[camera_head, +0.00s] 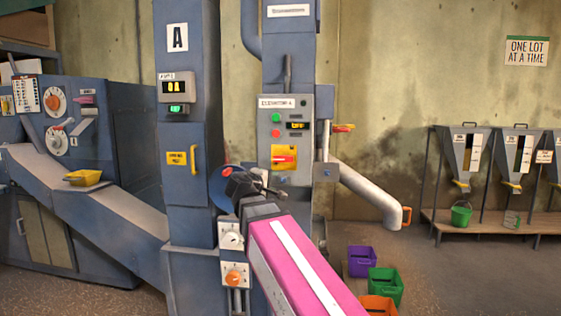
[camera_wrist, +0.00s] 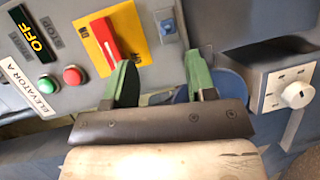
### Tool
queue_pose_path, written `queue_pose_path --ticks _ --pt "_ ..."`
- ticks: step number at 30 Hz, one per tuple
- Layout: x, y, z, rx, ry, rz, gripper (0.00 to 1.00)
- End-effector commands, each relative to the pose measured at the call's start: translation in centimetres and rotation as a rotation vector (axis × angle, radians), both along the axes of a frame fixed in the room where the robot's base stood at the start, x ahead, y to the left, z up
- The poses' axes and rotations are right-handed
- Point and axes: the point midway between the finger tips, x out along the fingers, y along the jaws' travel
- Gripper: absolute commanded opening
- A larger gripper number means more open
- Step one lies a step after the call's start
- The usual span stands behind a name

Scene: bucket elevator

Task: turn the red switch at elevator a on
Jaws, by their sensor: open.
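The red switch (camera_head: 285,159) is a handle on a yellow plate, low on the grey Elevator A panel (camera_head: 270,105). In the head view the handle lies roughly horizontal. The panel's small display (camera_head: 297,125) reads OFF. In the wrist view the red switch (camera_wrist: 106,42) is at the upper left, just beyond the left green finger. My gripper (camera_wrist: 160,78) is open, with nothing between its two green fingers. In the head view my dark gripper (camera_head: 243,183) is low and left of the switch, and its fingers are hard to make out. I cannot tell whether it touches the panel.
Green (camera_wrist: 47,82) and red (camera_wrist: 73,75) buttons sit on the panel beside the switch. A lower box with a white knob (camera_wrist: 297,95) is at the right of the wrist view. A grey pipe (camera_head: 370,193) sticks out right of the panel, above purple (camera_head: 361,262) and green (camera_head: 385,287) bins.

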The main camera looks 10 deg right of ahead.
Motion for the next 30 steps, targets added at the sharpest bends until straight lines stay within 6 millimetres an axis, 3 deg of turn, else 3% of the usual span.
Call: queue_pose_path --ticks 1,3,8,14,30 --pt "-0.2 0.5 1.9 -0.034 -0.024 0.006 0.51" --pt "-0.5 0.9 3.8 -0.077 -0.049 0.008 0.51" --pt "-1.0 1.4 6.0 -0.129 -0.077 0.011 0.51" --pt "0.1 0.5 6.3 -0.136 -0.079 0.008 0.51" --pt "6.5 -4.8 6.3 -0.134 -0.079 0.009 0.51"
